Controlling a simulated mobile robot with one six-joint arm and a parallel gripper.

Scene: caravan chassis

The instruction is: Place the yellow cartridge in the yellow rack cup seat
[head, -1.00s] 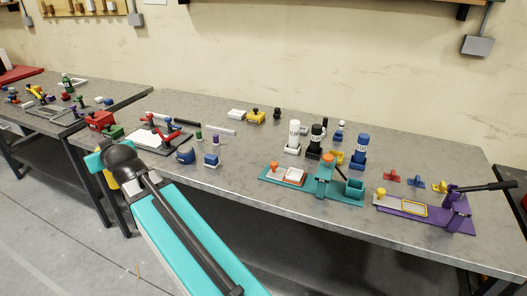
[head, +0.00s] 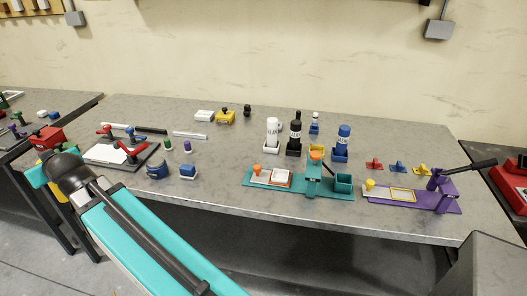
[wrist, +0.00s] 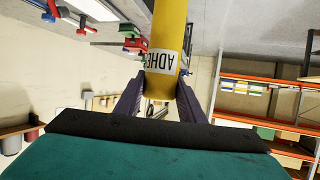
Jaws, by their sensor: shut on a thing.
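The yellow cartridge (wrist: 167,40), with a white label reading "ADHE", stands between the fingers of my gripper (wrist: 166,88) in the wrist view. The gripper is shut on it, and its far end is cut off by the picture's top edge. In the head view my arm hides the fingers; a yellow patch behind the arm may be the cartridge, but I cannot tell. The yellow cup seat (head: 316,149) is on the bench in the head view, between the black and blue bottles, partly hidden by the teal press. My gripper is well left of it.
White (head: 272,131), black (head: 295,131) and blue (head: 343,138) bottles stand in cups beside the yellow seat. The teal press (head: 313,180) stands in front, the purple press (head: 440,190) to the right. Bare bench lies left of the white bottle. A grey box (head: 490,265) is at lower right.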

